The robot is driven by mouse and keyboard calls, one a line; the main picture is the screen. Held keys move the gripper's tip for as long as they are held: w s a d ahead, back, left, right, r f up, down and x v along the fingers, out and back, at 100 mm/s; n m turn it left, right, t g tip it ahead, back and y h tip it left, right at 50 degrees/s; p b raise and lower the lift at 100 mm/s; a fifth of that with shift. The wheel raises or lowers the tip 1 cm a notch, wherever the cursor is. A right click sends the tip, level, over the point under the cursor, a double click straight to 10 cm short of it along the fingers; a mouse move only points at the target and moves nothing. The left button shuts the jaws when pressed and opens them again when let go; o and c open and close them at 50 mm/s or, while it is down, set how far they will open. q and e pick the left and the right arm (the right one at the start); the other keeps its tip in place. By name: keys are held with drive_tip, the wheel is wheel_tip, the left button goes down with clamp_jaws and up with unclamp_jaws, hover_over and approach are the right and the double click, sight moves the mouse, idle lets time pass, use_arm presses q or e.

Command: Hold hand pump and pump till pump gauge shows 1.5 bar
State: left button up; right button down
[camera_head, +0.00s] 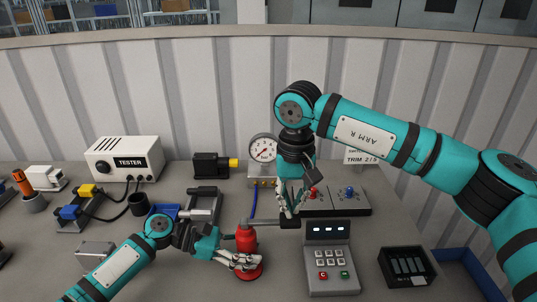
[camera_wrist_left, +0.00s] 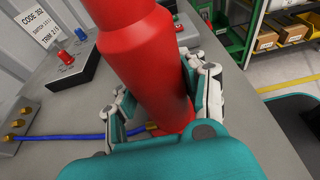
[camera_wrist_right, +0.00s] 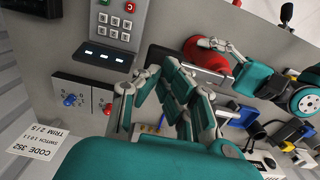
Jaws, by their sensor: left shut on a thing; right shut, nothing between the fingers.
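The red hand pump (camera_head: 247,240) stands upright on the table, its dark lever handle reaching to the right. It fills the middle of the left wrist view (camera_wrist_left: 145,60). My left gripper (camera_head: 245,262) is shut around the lower part of its body, with fingers on both sides. My right gripper (camera_head: 289,212) points down, shut and empty, at the outer end of the handle. I cannot tell whether it touches the handle. The round white pump gauge (camera_head: 263,149) stands behind my right wrist, partly covered; its reading is too small to make out.
A grey keypad unit (camera_head: 330,258) stands right of the pump. A switch panel (camera_head: 340,201) is behind it, and a black tray (camera_head: 406,267) lies further right. The white tester (camera_head: 125,158) and a caliper-like tool (camera_head: 203,205) are at left. A blue hose (camera_head: 254,203) runs behind the pump.

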sight(289, 221)
use_arm(q)
drive_tip(key=shift+r, duration=0.1)
use_arm(e)
drive_tip(key=shift+f, duration=0.1)
drive_tip(key=shift+a+f, duration=0.15)
drive_tip(key=shift+f, duration=1.15)
drive_tip(key=shift+a+f, duration=0.1)
drive_tip(key=shift+f, duration=1.15)
drive_tip(key=shift+d+r, duration=0.15)
drive_tip(key=shift+r, duration=2.55)
drive_tip(key=shift+f, duration=0.1)
idle(0.5)
drive_tip(key=shift+r, duration=2.6)
